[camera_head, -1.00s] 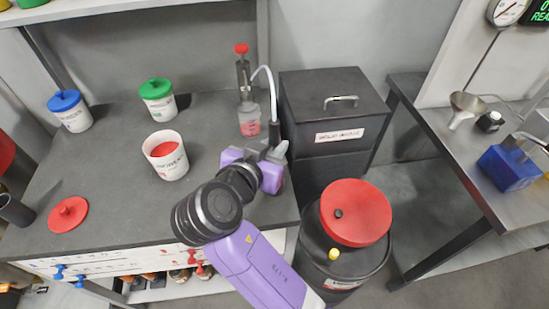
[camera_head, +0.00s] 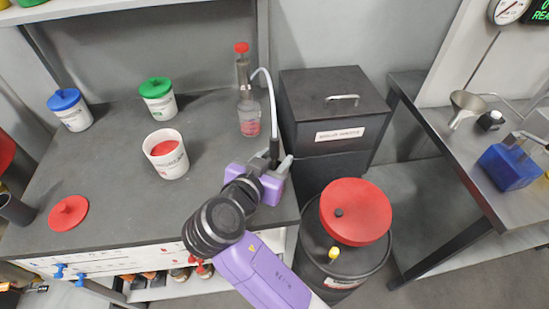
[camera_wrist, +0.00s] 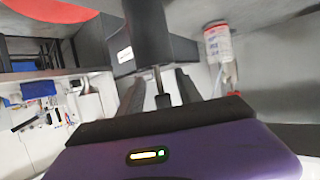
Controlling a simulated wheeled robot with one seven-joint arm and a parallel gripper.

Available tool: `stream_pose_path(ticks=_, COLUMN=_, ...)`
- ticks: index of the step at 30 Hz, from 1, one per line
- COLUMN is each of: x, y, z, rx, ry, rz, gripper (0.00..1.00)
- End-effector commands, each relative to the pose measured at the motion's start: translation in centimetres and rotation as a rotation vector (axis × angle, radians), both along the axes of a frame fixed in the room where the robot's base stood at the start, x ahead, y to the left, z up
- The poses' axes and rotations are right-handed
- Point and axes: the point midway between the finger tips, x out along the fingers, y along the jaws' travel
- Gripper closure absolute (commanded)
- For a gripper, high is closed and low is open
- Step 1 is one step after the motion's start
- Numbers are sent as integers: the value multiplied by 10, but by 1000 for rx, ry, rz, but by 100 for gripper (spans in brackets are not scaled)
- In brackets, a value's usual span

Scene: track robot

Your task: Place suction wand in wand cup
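The suction wand (camera_head: 274,148) is a dark rod with a pale hose running from its top to the bottle. My gripper (camera_head: 276,164) is shut on it above the front right part of the bench. In the wrist view the wand's dark body (camera_wrist: 150,32) shows large at the fingertips, with a thin stem between the fingers (camera_wrist: 160,85). Its lower end is hidden in the head view. The likely wand cup (camera_head: 15,209) is a dark, tilted-looking tube at the bench's far left, well away from my gripper.
A bottle with red liquid (camera_head: 249,118) stands behind my gripper. An open white tub (camera_head: 168,165), a red lid (camera_head: 68,213), and blue-lidded (camera_head: 73,115) and green-lidded (camera_head: 160,105) tubs occupy the bench. A black waste box (camera_head: 333,105) and red-lidded drum (camera_head: 355,210) stand to the right.

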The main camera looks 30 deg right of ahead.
Motion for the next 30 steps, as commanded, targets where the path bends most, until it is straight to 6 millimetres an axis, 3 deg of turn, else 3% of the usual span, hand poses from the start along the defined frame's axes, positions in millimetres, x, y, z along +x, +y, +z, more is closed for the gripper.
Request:
stream_pose_path(ticks=10, x=-1, y=1, z=5, rx=0, ry=0, rz=1, gripper=59)
stream_pose_path(ticks=24, x=-51, y=66, z=36, rx=2, ry=-2, rz=4, gripper=59)
stream_pose_path(ticks=30, x=-66, y=82, z=46, rx=0, ry=-1, rz=2, gripper=59)
